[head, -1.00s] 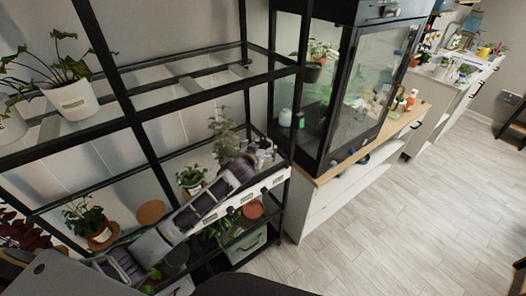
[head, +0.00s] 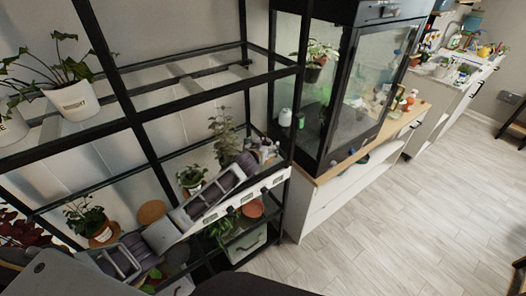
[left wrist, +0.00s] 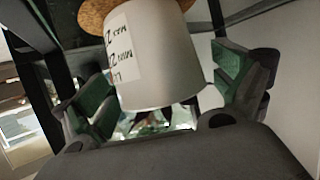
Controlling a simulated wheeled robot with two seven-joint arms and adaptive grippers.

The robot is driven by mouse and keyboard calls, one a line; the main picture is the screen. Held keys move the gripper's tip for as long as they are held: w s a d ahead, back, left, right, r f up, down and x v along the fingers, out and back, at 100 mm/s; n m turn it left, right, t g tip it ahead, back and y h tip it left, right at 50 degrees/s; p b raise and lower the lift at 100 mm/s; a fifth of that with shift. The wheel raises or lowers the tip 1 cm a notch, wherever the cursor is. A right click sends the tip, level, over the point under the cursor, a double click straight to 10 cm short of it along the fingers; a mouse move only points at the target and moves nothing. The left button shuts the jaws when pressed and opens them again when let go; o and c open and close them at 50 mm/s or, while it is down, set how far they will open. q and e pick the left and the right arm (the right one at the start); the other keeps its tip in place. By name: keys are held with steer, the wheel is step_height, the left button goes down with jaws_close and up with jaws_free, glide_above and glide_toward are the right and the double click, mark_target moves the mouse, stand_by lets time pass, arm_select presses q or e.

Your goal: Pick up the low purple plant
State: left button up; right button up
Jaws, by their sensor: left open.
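My left arm reaches from the lower left along the shelf, and my left gripper (head: 236,172) is at its far end near the shelf's right part. In the left wrist view, a white labelled pot (left wrist: 160,55) appears upside down between the open fingers, with a gap on each side. A few dark purplish leaves (left wrist: 152,117) show at its rim; most of the foliage is hidden behind the gripper body. The pot's base is against a round cork mat (left wrist: 95,14). In the head view my gripper hides most of this pot.
A tall thin plant (head: 223,125) stands behind the gripper. Leafy plants (head: 88,218) and (head: 190,175) stand on the same shelf. Black frame posts (head: 150,160) and an upper shelf bar surround the arm. A glass cabinet (head: 365,85) stands to the right.

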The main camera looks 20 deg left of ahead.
arm_select(q)
steer(key=c, duration=1.3)
steer(key=shift+r, duration=0.1)
step_height(320, 180, up, 10)
steer(key=shift+b, duration=0.4)
